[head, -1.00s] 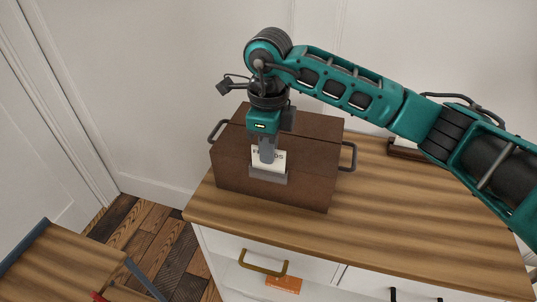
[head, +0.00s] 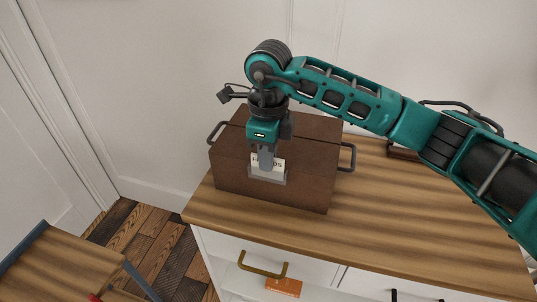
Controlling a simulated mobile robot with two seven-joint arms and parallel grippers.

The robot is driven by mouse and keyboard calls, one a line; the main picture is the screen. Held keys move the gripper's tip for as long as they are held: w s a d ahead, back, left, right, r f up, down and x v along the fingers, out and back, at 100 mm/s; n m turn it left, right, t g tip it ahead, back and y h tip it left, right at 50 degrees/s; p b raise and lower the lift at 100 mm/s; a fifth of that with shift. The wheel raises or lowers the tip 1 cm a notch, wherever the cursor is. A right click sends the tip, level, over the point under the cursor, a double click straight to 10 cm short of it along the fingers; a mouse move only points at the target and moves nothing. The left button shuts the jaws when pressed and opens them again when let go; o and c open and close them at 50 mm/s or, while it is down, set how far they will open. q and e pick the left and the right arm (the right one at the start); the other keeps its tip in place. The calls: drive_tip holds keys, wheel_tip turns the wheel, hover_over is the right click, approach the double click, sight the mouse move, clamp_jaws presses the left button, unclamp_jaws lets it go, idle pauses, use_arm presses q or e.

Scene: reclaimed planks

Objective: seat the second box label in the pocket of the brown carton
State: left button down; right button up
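The brown carton (head: 305,178) stands on the wooden worktop, with a dark handle at each end. A grey pocket (head: 268,179) is on its front face. The white label (head: 279,164) with dark lettering stands upright with its lower part behind the pocket's front edge; its upper part shows above. My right gripper (head: 266,165) points down at the label, its fingers closed on the label's middle and hiding part of the lettering. I cannot tell whether the label touches the pocket's bottom. My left gripper is out of view.
The worktop (head: 420,220) is clear right of the carton. A dark brown object (head: 402,153) with something white sits behind my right arm. Below are white drawers with a brass handle (head: 262,266) and an orange box (head: 284,287). A blue-edged wooden surface (head: 65,265) is at lower left.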

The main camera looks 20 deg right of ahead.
drive_tip(key=shift+o, duration=1.4)
drive_tip(key=shift+s+f, duration=0.3)
drive_tip(key=shift+f, duration=0.6)
drive_tip(key=shift+w+r+p, duration=0.1)
drive_tip(key=shift+r+p, duration=0.6)
wheel_tip(320, 180, up, 12)
drive_tip(key=shift+w, duration=0.25)
